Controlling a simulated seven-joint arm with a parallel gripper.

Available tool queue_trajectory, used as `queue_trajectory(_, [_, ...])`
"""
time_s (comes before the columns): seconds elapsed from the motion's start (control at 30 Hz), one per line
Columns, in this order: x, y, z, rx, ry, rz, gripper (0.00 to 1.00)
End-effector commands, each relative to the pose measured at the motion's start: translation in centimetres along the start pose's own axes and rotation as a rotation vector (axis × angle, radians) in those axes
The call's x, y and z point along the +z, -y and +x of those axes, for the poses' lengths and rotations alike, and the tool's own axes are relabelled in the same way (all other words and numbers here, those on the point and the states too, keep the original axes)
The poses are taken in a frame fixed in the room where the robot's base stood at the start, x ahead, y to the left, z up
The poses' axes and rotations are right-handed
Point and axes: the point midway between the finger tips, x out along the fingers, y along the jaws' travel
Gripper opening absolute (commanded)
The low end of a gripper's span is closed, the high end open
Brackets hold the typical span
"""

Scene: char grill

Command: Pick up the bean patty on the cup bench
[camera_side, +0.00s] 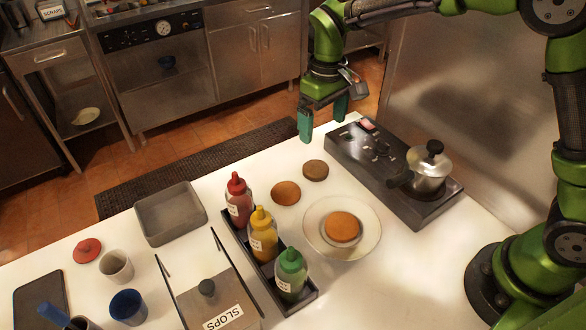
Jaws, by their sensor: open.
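A dark brown round patty (315,170) lies flat on the white bench (235,180) near its far edge. A lighter orange-brown disc (286,192) lies just to its left and nearer the camera. A similar orange disc (343,226) rests on a clear round plate (314,244). I cannot tell for sure which is the bean patty; the dark one looks most patty-like. My gripper (322,118) is open and empty, its green fingers pointing down near the bench's far edge, above and beyond the dark patty and apart from it.
A black hotplate unit (355,152) with a metal pot (428,172) stands to the right. A black rack (313,296) holds red, yellow and green bottles. A grey tray (171,214), cups and a slops box (215,295) are at left. Bare bench surrounds the discs narrowly.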

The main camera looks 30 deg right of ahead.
Motion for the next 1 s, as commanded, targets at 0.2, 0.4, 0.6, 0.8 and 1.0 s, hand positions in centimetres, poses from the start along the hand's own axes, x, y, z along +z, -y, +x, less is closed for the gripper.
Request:
queue_trajectory(0.2, [0.1, 0.0, 5.0, -0.001, 0.005, 0.001, 0.97])
queue_trajectory(0.4, [0.0, 0.0, 7.8, -0.001, 0.001, 0.002, 0.97])
queue_trajectory(0.6, [-0.2, 0.0, 9.1, -0.001, 0.0, 0.002, 0.97])
queue_trajectory(0.8, [-0.7, -0.1, 12.2, -0.001, 0.002, 0.002, 0.97])
queue_trajectory(1.0, [-0.7, -0.1, 13.5, -0.001, -0.001, 0.003, 0.97])
